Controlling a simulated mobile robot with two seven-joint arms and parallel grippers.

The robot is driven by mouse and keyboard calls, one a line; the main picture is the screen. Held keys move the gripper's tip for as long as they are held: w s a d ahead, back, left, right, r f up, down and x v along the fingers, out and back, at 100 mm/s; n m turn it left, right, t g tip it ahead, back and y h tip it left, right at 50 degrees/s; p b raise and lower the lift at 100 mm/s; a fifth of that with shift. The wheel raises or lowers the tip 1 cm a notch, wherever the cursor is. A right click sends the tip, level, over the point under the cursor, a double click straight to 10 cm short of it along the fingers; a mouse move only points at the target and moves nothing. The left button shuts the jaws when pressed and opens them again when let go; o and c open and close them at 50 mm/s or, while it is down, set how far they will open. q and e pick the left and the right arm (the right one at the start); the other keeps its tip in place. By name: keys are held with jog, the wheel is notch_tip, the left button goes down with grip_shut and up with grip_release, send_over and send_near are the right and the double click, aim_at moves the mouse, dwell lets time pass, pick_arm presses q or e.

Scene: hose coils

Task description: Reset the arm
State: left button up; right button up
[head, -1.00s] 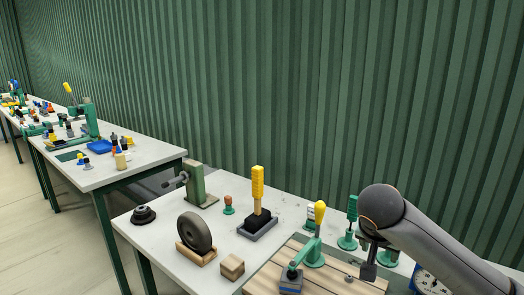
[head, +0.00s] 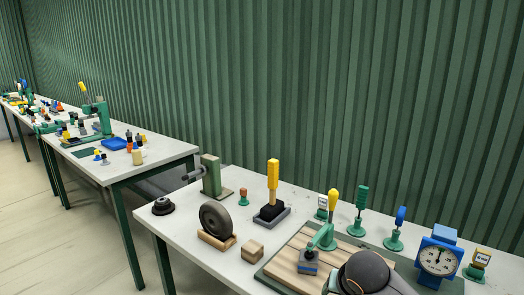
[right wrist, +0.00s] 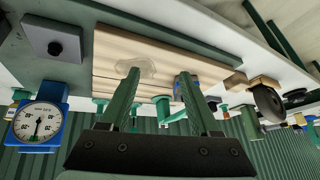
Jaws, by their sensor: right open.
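My right gripper (right wrist: 158,74) shows in the right wrist view with its two green fingers apart and nothing between them. It is over the slatted wooden board (right wrist: 190,62), which also shows in the head view (head: 290,256). A pale, translucent patch (right wrist: 135,68) lies by one fingertip; I cannot tell what it is. In the head view a rounded grey part of my right arm (head: 368,272) covers the board's front right, and the right gripper is hidden. My left gripper is in neither view.
A green clamp with a yellow handle (head: 333,202) stands on the board. Behind it are green-based stands (head: 361,208); a blue dial gauge (head: 437,260) is to the right. A wheel (head: 216,220), wooden block (head: 252,249) and yellow-handled tool (head: 272,180) stand left on the white bench (head: 175,238).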

jog(key=s+a+f+n+t+y+p, duration=0.1)
jog(key=s+a+f+n+y, duration=0.15)
jog(key=s+f, duration=0.35)
jog(key=s+a+f+n+y, duration=0.15)
jog(key=s+a+f, duration=0.25)
jog(key=f, duration=0.4)
jog(key=s+d+f+t, duration=0.1)
jog(key=s+d+f, duration=0.2)
jog(key=s, duration=0.4)
jog(key=s+d+f+n+t+h+p, duration=0.1)
jog(key=s+d+f, duration=0.1)
jog(key=s, duration=0.6)
jog(key=shift+s+d+f, duration=0.3)
jog(key=shift+d+f, duration=0.1)
jog(key=shift+f, duration=0.5)
